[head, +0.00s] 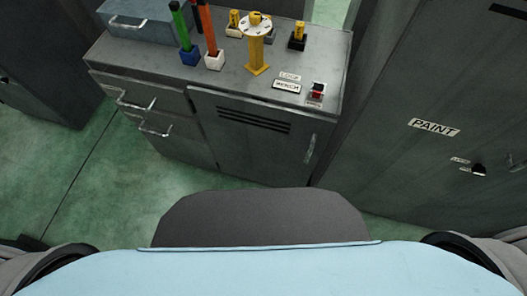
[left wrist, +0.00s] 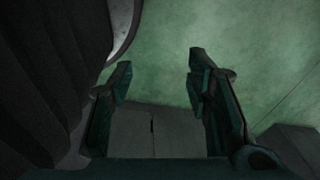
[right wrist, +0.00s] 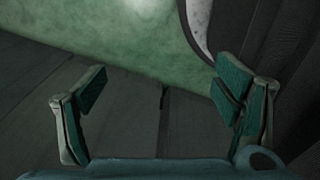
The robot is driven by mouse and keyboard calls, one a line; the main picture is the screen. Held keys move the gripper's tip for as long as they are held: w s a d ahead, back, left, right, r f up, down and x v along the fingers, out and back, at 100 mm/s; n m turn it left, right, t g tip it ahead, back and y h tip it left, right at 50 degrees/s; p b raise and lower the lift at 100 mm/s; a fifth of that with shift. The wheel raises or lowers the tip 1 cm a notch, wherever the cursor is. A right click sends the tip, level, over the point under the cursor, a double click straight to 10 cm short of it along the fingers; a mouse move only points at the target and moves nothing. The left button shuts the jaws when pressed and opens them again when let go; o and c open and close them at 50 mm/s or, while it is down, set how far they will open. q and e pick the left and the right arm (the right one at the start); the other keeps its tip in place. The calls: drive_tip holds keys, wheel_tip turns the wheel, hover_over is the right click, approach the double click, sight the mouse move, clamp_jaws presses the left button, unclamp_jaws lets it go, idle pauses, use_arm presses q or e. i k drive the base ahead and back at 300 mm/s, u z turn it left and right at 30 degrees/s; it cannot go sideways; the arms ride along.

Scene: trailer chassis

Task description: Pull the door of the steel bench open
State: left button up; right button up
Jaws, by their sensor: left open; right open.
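The steel bench (head: 133,60) stands ahead of me in the head view. Its door (head: 246,140) has dark vent slots near the top and a vertical handle (head: 310,149) near its right edge. The door looks shut. My left gripper (left wrist: 158,78) is open and empty in the left wrist view, over green floor. My right gripper (right wrist: 160,92) is open and empty in the right wrist view. Neither gripper shows in the head view, and neither is at the door handle.
Drawers with handles (head: 155,132) are left of the door. On the bench top stand a grey box (head: 150,20), green (head: 179,25) and orange (head: 207,32) tools, a yellow stand (head: 257,58) and a red switch (head: 317,92). A PAINT cabinet (head: 400,160) stands right. Green floor (head: 120,190) is clear.

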sight(268, 143)
drive_tip(key=u, duration=0.75)
drive_tip(key=k, duration=1.15)
drive_tip(key=z, duration=1.25)
drive_tip(key=i, duration=0.5)
